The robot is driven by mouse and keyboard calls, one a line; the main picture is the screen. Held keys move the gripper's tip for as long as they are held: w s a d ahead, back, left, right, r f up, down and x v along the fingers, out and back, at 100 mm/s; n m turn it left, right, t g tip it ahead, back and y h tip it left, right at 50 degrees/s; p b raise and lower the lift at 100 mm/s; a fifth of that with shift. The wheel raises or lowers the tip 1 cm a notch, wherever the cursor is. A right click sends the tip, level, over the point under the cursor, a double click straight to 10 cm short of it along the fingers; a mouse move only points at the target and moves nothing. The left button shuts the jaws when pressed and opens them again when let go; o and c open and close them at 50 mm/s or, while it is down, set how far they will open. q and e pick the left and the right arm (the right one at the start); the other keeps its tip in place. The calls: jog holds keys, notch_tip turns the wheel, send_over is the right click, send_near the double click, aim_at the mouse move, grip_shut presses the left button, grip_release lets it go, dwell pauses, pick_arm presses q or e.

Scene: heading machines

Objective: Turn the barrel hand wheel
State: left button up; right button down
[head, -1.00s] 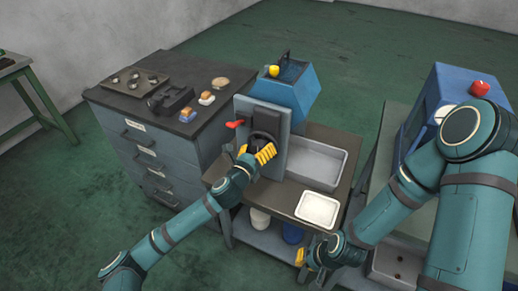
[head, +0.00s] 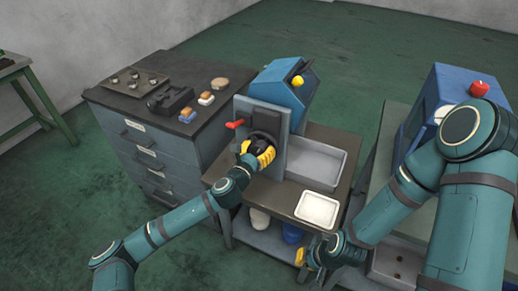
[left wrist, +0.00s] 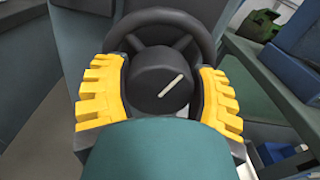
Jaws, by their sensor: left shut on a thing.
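The black hand wheel (head: 265,136) is on the grey upright plate of the barrel machine. In the left wrist view the wheel rim (left wrist: 165,22) arches behind a dark round hub (left wrist: 163,82) with a white line slanting up to the right. My left gripper (head: 258,153) is shut on the wheel, its yellow fingers on either side of the hub. The blue barrel (head: 278,86) is behind the plate, tilted, with a yellow knob (head: 298,81) at its upper right. My right gripper (head: 318,256) hangs low by the bench's front right; its jaw opening is unclear.
A red lever (head: 235,124) sticks out left of the plate. A grey tray (head: 318,166) and a white tray (head: 317,209) are on the bench to the right. A dark-topped drawer cabinet (head: 150,150) stands at left, and a blue machine (head: 440,88) with a red button at right.

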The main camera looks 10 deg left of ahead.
pick_arm(q)
jog(key=m, duration=0.3)
jog(key=shift+m, duration=0.4)
jog(key=m, duration=0.3)
jog(key=shift+d+m, duration=0.1)
jog(key=shift+m, duration=0.2)
jog(key=m, duration=0.3)
jog(key=shift+m+b, duration=0.3)
jog(key=shift+b, duration=0.1)
jog(key=m, duration=0.3)
jog(key=shift+d+m+y, duration=0.1)
jog(key=shift+m+y, duration=0.2)
jog(key=shift+y, duration=0.1)
jog(key=m+b, duration=0.2)
jog(key=m, duration=0.3)
jog(key=shift+f, duration=0.15)
jog(key=m+b, duration=0.1)
jog(key=m, duration=0.2)
jog(key=shift+s+f+m, duration=0.1)
jog(key=shift+m, duration=0.2)
jog(key=shift+d+m+b, duration=0.1)
jog(key=shift+m+b, duration=0.55)
jog(key=shift+m, duration=0.35)
jog(key=shift+s+f, duration=0.1)
jog(key=shift+f, duration=0.05)
